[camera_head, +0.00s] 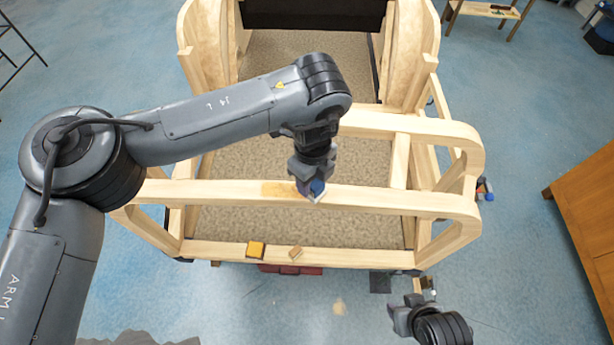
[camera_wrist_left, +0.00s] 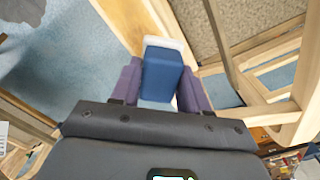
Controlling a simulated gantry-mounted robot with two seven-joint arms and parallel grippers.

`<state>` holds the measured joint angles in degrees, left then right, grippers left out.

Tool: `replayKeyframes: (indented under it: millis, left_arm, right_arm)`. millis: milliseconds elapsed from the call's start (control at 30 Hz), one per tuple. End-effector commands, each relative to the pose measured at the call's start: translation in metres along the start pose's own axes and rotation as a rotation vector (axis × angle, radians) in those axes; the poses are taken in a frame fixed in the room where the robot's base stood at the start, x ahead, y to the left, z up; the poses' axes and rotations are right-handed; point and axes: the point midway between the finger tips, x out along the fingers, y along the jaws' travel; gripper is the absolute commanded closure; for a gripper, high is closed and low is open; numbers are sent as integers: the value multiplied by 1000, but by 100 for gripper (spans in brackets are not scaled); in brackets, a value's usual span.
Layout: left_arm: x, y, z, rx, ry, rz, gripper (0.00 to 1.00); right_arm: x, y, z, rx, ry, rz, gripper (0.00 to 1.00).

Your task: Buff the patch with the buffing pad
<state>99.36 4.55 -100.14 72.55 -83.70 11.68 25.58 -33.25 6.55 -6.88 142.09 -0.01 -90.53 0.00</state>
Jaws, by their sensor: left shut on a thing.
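My left gripper (camera_head: 312,178) is shut on a blue buffing pad (camera_head: 317,187) with a white underside. In the left wrist view the pad (camera_wrist_left: 163,72) sits between the two purple fingers, its white edge facing away from me. The pad is at the middle of the wooden frame's front upper rail (camera_head: 400,203); I cannot tell whether it touches the wood. The patch (camera_head: 275,189) is a darker yellow-brown area on that rail, just left of the pad. My right gripper (camera_head: 412,304) is at the lower right, away from the frame, and its jaw opening is unclear.
A yellow-orange block (camera_head: 256,249) and a small tan wooden piece (camera_head: 295,252) lie on the lower front rail. A second upper rail (camera_head: 380,123) runs behind the first. An orange-brown wooden cabinet (camera_head: 590,215) stands at the right. Blue floor is open around the frame.

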Motion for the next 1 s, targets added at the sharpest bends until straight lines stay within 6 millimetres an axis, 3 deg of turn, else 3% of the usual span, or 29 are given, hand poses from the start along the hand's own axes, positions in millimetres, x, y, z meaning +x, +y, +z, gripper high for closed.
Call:
replayKeyframes:
  millis: [367, 600, 1000]
  left_arm:
    - [-3, 0, -2, 3, 4, 2, 80]
    - [-26, 0, -1, 2, 2, 1, 80]
    - [-57, 0, 0, 2, -1, 0, 80]
  right_arm:
    - [-5, 1, -1, -4, -1, 3, 57]
    - [-25, 3, -8, -10, -2, 8, 57]
    - [-26, 2, -8, -7, -1, 6, 57]
